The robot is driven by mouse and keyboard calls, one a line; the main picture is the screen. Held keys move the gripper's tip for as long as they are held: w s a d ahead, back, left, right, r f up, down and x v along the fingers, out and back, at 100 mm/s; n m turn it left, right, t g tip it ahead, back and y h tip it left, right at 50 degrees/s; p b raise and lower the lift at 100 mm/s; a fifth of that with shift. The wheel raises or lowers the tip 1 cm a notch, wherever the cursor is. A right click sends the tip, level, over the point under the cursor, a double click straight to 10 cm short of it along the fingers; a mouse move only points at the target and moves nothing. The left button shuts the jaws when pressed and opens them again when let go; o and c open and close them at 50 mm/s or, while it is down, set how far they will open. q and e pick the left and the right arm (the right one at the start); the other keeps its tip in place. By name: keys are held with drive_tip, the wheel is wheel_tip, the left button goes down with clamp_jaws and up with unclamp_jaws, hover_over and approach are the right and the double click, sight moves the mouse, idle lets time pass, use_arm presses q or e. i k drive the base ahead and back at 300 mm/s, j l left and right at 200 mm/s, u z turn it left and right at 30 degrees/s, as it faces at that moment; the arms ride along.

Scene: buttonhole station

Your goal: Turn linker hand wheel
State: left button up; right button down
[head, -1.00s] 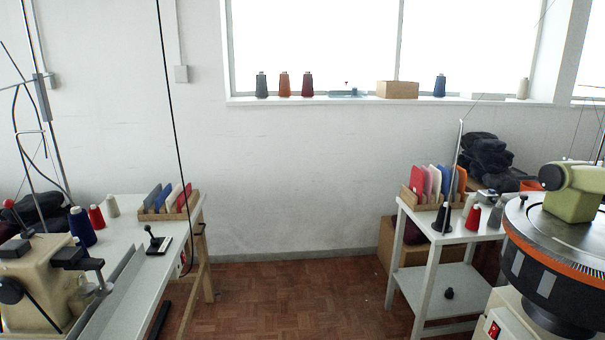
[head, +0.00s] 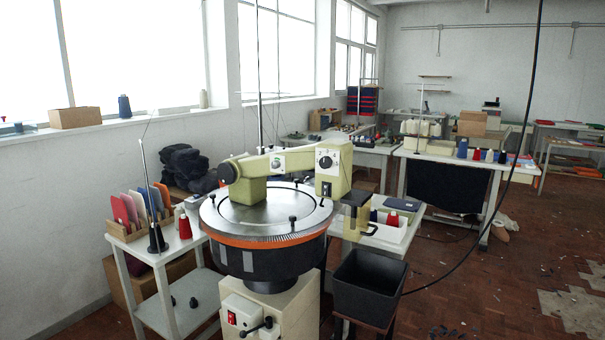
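The linker (head: 268,215) stands in the middle of the head view, with a round steel dial, an orange ring and a black drum on a cream pedestal. A green arm (head: 284,163) spans its top. A dark round knob (head: 228,172) sits at the left end of that arm; I cannot tell for sure whether it is the hand wheel. A small black crank handle (head: 262,326) is on the pedestal front beside a red switch (head: 231,318). Neither of my grippers is in view.
A white side table (head: 165,252) with cones and coloured cards stands left of the linker. A black bin (head: 369,287) stands close at its right. A black cable hangs down at the right. The wooden floor at the right is mostly open, with scraps and pale patches.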

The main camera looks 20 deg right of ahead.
sight(226, 173)
drive_tip(key=z, duration=0.25)
drive_tip(key=i+z, duration=0.45)
drive_tip(key=i, duration=0.5)
